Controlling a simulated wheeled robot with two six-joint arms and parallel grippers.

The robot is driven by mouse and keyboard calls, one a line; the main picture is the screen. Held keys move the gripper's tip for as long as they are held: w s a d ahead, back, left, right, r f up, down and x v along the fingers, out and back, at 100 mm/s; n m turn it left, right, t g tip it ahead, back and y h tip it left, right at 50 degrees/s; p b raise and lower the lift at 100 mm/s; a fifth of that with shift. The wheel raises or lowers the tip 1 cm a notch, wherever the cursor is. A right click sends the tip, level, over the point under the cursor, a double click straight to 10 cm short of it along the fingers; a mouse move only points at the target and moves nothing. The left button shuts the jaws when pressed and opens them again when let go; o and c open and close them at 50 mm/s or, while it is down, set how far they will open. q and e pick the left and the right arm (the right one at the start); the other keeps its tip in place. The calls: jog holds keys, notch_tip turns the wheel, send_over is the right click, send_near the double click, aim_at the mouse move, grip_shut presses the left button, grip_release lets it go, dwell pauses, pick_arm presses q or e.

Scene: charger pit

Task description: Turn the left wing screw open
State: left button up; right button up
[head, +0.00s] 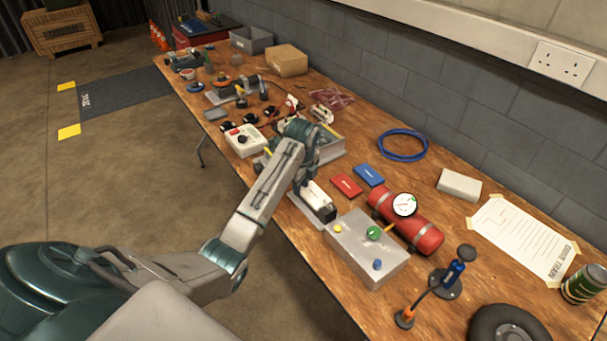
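My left arm reaches in from the lower left and bends down over the bench. Its gripper (327,214) is low beside a grey metal box (352,252), at the box's left end. I cannot make out its fingertips, or whether it touches anything. The grey box has a small yellow knob (337,228), a green knob (373,233) and a blue knob (377,264) on top. No wing screw can be told for certain; the arm hides part of a second grey box (325,147) behind it. My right gripper is not in view.
A red cylinder with a gauge (420,235) lies right of the box on the wooden bench (430,155). Bare wood surrounds the blue hose (403,145).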

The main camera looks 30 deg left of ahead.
pick_arm(q)
jog(key=w+a+r+m, duration=0.4)
jog(key=w+r, duration=0.2)
jog(key=r, duration=0.2)
jog(key=shift+g+h, duration=0.3)
jog(key=shift+h, duration=0.1)
jog(key=f, duration=0.3)
jog(key=f+p, duration=0.1)
jog(key=f, duration=0.3)
jog(key=f+p, duration=0.1)
jog(key=f, duration=0.2)
jog(key=shift+w+d+f, duration=0.15)
jog(key=shift+d+f, duration=0.1)
jog(key=shift+f, duration=0.1)
jog(key=shift+c, duration=0.5)
grip_shut()
